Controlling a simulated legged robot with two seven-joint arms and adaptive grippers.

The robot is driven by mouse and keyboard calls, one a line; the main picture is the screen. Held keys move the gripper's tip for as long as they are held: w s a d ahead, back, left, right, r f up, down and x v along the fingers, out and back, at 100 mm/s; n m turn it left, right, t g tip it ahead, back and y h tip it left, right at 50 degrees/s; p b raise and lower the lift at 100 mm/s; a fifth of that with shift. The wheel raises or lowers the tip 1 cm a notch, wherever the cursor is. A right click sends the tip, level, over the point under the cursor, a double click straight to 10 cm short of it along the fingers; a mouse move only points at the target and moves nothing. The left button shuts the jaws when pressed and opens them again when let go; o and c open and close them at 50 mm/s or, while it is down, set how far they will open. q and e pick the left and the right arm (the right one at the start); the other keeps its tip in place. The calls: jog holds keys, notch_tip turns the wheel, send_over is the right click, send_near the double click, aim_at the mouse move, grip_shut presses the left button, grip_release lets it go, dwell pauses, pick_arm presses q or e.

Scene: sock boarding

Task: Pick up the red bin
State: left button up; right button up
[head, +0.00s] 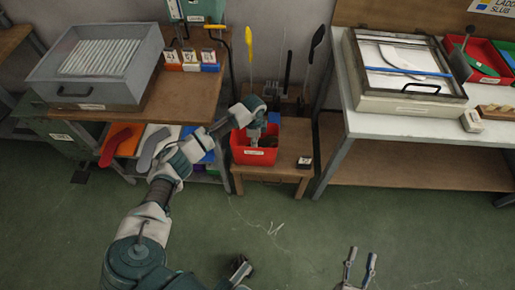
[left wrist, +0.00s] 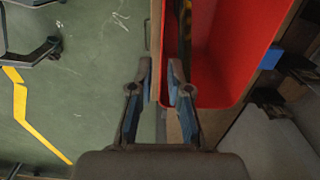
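The red bin (head: 254,157) sits on a low wooden stool (head: 280,172), with a small pale label on its front. My left gripper (head: 254,137) reaches down at the bin from above. In the left wrist view, the bin (left wrist: 222,50) fills the upper right. The left gripper (left wrist: 160,64) is open there, its fingertips either side of the bin's near edge, with a narrow gap between them. Whether they touch the wall I cannot tell. My right gripper (head: 360,268) is open and empty at the bottom of the head view, far from the bin.
A workbench with a grey tray (head: 85,92) stands left of the stool. A white-topped table (head: 400,125) stands to the right. Upright tools (head: 250,45) rise behind the bin. Green floor is open in front.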

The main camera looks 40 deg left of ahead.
aim_at(254, 149)
pick_arm(q)
jog(key=shift+f, duration=0.95)
jog(key=f+b, duration=0.2)
jog(key=f, duration=0.2)
jog(key=shift+a+f+b, duration=0.25)
jog(key=shift+f+b, duration=0.15)
jog(key=shift+f, duration=0.15)
pick_arm(e)
jog(key=s+r+m+t, duration=0.1)
jog(key=s+r+t, duration=0.3)
jog(key=r+t, duration=0.2)
jog(key=shift+s+d, duration=0.15)
jog(key=shift+d, duration=0.2)
pick_arm(q)
grip_shut()
pick_arm(e)
jog(key=shift+y, duration=0.3)
